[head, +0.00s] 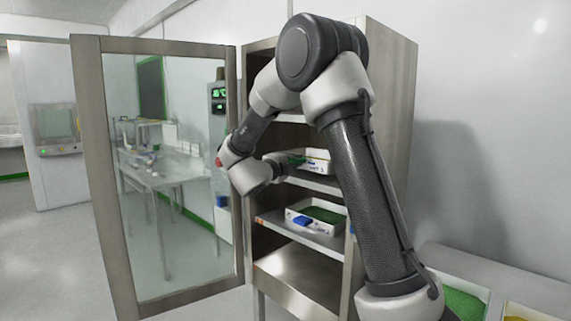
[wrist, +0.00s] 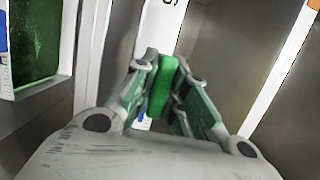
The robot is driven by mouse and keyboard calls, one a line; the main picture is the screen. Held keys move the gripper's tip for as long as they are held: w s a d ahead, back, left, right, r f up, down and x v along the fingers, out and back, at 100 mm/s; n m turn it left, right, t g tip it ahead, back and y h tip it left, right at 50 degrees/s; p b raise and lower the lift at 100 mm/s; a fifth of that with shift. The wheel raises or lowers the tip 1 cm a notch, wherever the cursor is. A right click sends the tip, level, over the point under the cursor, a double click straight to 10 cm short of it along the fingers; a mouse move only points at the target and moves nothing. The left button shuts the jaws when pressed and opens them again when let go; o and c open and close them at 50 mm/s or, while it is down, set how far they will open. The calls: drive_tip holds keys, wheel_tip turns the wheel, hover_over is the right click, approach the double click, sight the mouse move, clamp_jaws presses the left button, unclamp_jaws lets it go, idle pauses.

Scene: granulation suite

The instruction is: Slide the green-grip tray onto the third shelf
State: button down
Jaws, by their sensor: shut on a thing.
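The green-grip tray (head: 318,167) is a white tray inside the open steel cabinet, at the level of the shelf above a blue-grip tray. My gripper (head: 291,162) reaches in from the left at its front. In the wrist view my gripper (wrist: 168,82) is shut on the upright green grip (wrist: 162,88), with a finger on each side. The white tray front (wrist: 160,28) shows behind the grip. My arm hides part of the cabinet, so I cannot tell how far the tray sits on the shelf (head: 318,184).
The blue-grip tray (head: 322,212), with green contents, sits on the shelf below. A bare shelf (head: 290,280) lies lower. The glass door (head: 165,170) stands open at the left. A tray with green contents (head: 465,303) is at the lower right.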

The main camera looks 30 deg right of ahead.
drive_tip(key=d, duration=0.1)
drive_tip(key=w+d, duration=0.1)
drive_tip(key=d, duration=0.3)
drive_tip(key=shift+w+d+f, duration=0.1)
drive_tip(key=shift+w, duration=0.3)
drive_tip(key=shift+f, duration=0.95)
drive_tip(key=c, duration=1.4)
unclamp_jaws()
drive_tip(key=shift+o, duration=0.2)
drive_tip(key=v, duration=1.2)
